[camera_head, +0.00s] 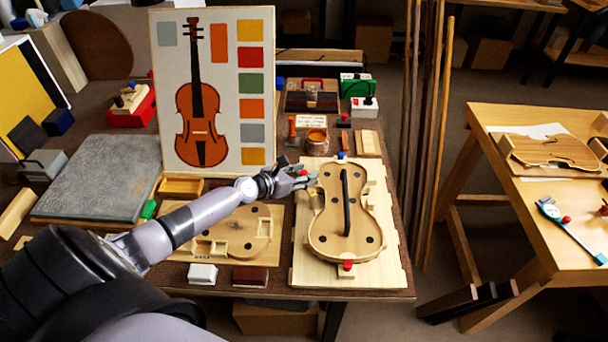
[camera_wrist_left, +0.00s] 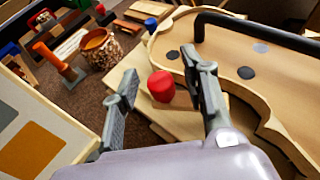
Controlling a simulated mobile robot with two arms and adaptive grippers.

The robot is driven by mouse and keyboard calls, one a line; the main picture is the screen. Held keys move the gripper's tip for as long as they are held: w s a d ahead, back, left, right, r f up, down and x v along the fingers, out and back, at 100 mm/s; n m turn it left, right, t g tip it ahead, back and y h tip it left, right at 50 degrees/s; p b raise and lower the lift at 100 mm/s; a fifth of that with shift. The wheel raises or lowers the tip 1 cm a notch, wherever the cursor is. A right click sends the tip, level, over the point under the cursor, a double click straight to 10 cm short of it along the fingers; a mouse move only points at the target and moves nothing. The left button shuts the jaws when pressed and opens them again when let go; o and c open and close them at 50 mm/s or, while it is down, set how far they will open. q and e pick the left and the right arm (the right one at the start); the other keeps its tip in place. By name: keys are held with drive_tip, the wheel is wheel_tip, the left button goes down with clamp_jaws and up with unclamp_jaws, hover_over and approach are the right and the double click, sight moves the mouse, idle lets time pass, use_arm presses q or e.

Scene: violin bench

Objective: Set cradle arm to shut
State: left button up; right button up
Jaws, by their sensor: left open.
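A pale violin body (camera_head: 322,232) lies in a wooden cradle board (camera_head: 308,268) on the bench. A black bar (camera_head: 346,205) runs lengthwise over its middle; it also shows in the left wrist view (camera_wrist_left: 262,34). I cannot tell for sure which part is the cradle arm. My left gripper (camera_head: 310,177) is open at the upper left edge of the cradle. In the left wrist view a red knob (camera_wrist_left: 161,87) stands between the spread fingers (camera_wrist_left: 163,92); no grip on it shows. A blue knob (camera_head: 342,156) is at the cradle's far end, another red knob (camera_head: 347,264) at its near end.
A violin poster board (camera_head: 222,140) stands behind my left arm. A second wooden form (camera_head: 262,222) lies under that arm. A brush pot (camera_head: 316,138) stands beyond the gripper. Tall wooden strips (camera_head: 432,130) rise right of the bench. A second table (camera_head: 540,215) stands at right.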

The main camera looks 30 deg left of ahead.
use_arm(q)
drive_tip(key=shift+w, duration=0.1)
clamp_jaws()
idle(0.6)
idle(0.3)
